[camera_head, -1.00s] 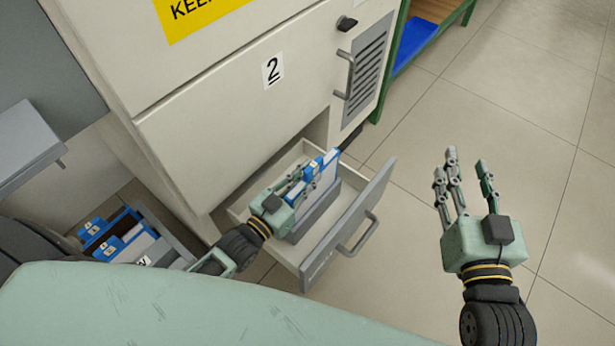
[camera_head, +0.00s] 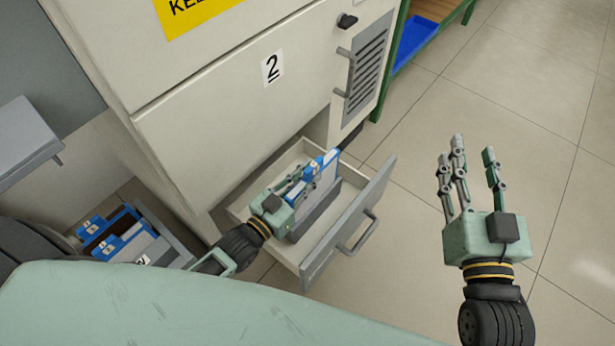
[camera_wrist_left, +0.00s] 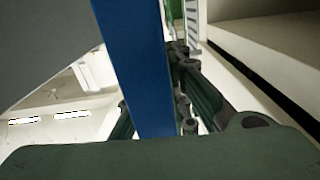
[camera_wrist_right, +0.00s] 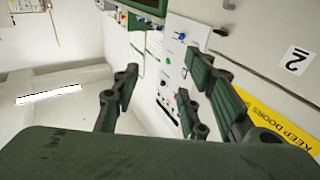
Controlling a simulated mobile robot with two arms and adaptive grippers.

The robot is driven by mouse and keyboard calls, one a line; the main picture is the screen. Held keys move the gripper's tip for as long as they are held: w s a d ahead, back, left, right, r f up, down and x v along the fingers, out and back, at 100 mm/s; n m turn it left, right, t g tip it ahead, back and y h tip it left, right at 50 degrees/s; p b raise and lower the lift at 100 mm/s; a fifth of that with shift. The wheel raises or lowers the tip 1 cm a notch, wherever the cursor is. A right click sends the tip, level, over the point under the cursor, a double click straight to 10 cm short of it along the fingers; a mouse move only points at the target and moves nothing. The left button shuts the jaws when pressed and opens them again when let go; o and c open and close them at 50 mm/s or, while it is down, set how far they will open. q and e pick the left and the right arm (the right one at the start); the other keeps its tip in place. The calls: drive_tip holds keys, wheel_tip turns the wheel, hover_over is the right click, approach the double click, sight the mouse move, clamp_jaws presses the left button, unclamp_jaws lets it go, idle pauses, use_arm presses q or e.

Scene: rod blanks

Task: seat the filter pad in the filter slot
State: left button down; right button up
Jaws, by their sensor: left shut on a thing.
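The filter pad (camera_head: 325,178), a pale panel with a blue edge, stands upright in the open drawer. My left gripper (camera_head: 297,185) is shut on it near its blue edge. In the left wrist view the pad's blue edge (camera_wrist_left: 140,65) runs between the fingers, with its grey face to the left. The pad's lower part meets a grey holder (camera_head: 318,215) in the drawer, which looks like the filter slot. The pad's bottom edge is hidden, so I cannot tell how deep it sits. My right gripper (camera_head: 473,172) is open and empty above the floor.
The drawer front (camera_head: 352,228) with its handle stands pulled out from the cabinet (camera_head: 235,110) marked 2. A box (camera_head: 185,252) with several blue-edged pads is at the lower left. A green-framed bench with a blue tray (camera_head: 414,42) is at the back. Floor at right is clear.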

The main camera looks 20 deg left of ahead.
use_arm(q)
drive_tip(key=shift+f+b, duration=0.5)
drive_tip(key=shift+f, duration=0.25)
use_arm(e)
drive_tip(key=shift+s+a+r+t+y, duration=0.1)
drive_tip(key=shift+s+r+t+y, duration=0.1)
drive_tip(key=shift+r+t, duration=0.45)
drive_tip(key=shift+s+a+r+t+y, duration=0.1)
drive_tip(key=shift+s+r+t+y, duration=0.15)
drive_tip(key=shift+r, duration=0.75)
drive_tip(key=shift+s+a+r+t+y, duration=0.15)
drive_tip(key=shift+r+t, duration=0.35)
drive_tip(key=shift+r, duration=0.35)
drive_tip(key=shift+d+r, duration=0.1)
drive_tip(key=shift+r, duration=0.1)
